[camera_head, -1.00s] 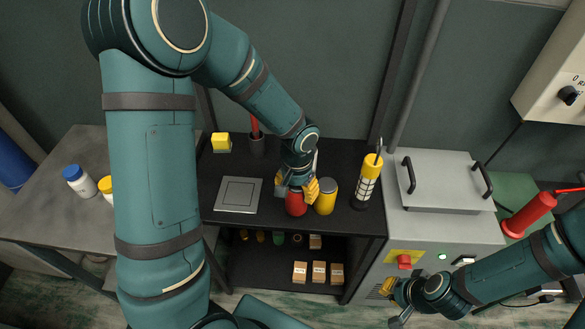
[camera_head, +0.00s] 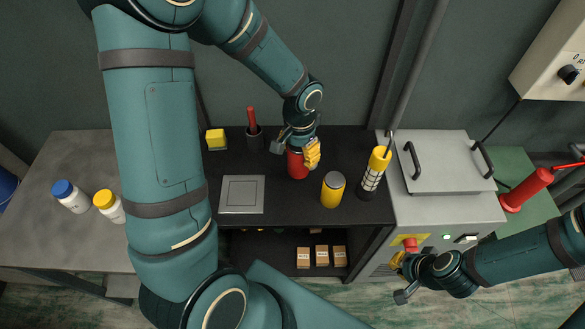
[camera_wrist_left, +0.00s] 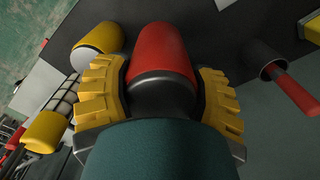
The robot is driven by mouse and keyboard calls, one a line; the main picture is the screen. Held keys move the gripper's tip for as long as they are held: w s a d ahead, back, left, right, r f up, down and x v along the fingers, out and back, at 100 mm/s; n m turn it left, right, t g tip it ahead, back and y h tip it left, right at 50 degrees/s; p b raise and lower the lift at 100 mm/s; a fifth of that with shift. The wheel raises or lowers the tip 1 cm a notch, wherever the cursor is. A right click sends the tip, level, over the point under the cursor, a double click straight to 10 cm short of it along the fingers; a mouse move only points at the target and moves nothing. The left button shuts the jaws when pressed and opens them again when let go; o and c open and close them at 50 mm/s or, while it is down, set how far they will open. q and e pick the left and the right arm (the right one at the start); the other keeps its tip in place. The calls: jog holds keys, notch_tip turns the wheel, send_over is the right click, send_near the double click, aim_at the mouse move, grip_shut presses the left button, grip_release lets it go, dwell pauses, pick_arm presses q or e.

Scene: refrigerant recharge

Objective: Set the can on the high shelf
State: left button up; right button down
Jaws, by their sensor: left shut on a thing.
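A red can (camera_head: 297,165) is held upright in my left gripper (camera_head: 296,150), one finger on each side of it. In the left wrist view the red can (camera_wrist_left: 163,55) sits between the yellow-padded fingers (camera_wrist_left: 165,95). A yellow can (camera_head: 333,190) with a grey lid stands on the black worktop (camera_head: 285,210), apart from the red one. I cannot tell whether the red can's base touches the worktop. No high shelf can be clearly made out. My right gripper (camera_head: 400,277) is low in front of the grey machine, its fingers apart and empty.
A yellow-topped lamp (camera_head: 375,172) stands right of the yellow can. A grey square plate (camera_head: 242,194), a yellow block (camera_head: 216,138) and a cup with a red-handled tool (camera_head: 254,138) are to the left. Boxes (camera_head: 321,256) sit on the lower shelf. White bottles (camera_head: 70,197) stand far left.

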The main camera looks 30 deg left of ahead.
aim_at(298, 172)
pick_arm(q)
notch_tip(298, 172, down, 9)
jog(key=shift+f+b, duration=0.15)
jog(key=shift+b, duration=0.55)
jog(key=shift+f, duration=0.15)
jog(key=o, duration=1.4)
jog(key=shift+c, duration=0.2)
